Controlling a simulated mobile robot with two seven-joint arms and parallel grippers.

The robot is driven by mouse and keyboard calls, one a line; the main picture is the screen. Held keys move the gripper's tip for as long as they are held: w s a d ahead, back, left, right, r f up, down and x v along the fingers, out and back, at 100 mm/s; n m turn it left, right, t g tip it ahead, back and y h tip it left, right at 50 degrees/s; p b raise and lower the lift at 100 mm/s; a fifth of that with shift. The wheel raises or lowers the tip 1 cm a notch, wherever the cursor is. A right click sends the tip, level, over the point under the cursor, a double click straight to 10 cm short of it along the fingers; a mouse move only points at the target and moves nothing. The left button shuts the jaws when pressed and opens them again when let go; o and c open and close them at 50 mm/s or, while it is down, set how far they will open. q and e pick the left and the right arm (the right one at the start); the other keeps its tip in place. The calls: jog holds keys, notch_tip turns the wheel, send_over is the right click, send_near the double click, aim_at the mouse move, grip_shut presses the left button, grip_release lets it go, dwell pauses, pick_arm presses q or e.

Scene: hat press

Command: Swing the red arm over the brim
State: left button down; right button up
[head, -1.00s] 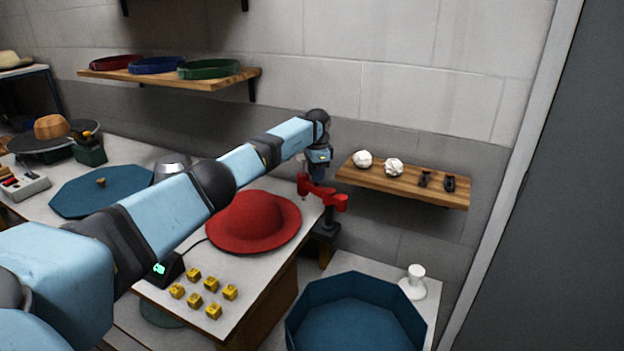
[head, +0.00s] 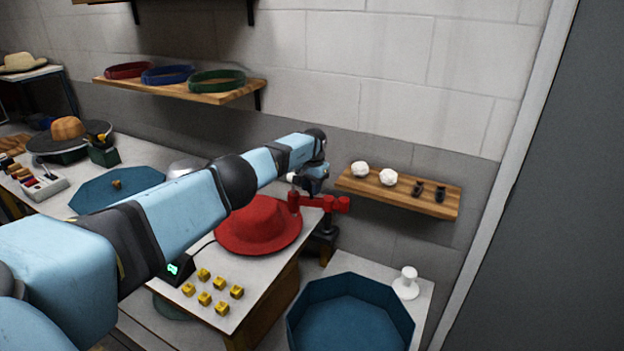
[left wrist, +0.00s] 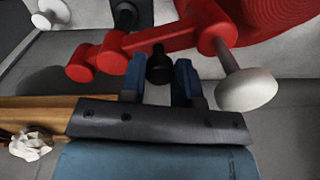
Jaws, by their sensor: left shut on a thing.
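The red hat (head: 262,222) lies on the white table with its brim spread around the crown. Its ribbed red surface shows at the top right of the left wrist view (left wrist: 285,18). The jointed red arm (head: 322,203) stands on a dark post at the table's far right corner. Its free end appears at the brim's far right edge; I cannot tell how far it overlaps. A white round knob (left wrist: 248,90) on a grey stem sits at that end. My left gripper (left wrist: 159,72) is shut on a black knob (left wrist: 160,62) beside the red arm (left wrist: 150,40). My right gripper is not in view.
A wooden shelf (head: 398,190) with white lumps and small dark pieces hangs right of the arm. A blue octagonal bin (head: 352,310) stands at the lower right beside a white spool-like stand (head: 406,284). Several yellow blocks (head: 205,298) lie in front of the hat.

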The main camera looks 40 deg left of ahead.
pick_arm(q)
jog(key=shift+r+n, duration=0.1)
jog(key=shift+n, duration=0.2)
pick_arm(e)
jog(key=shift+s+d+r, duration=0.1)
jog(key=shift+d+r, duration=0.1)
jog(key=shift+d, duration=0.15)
pick_arm(q)
jog(key=shift+s, duration=0.1)
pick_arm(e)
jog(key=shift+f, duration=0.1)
pick_arm(q)
jog(key=c, duration=1.1)
grip_release()
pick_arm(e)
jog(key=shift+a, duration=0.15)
pick_arm(q)
jog(key=shift+p, duration=0.3)
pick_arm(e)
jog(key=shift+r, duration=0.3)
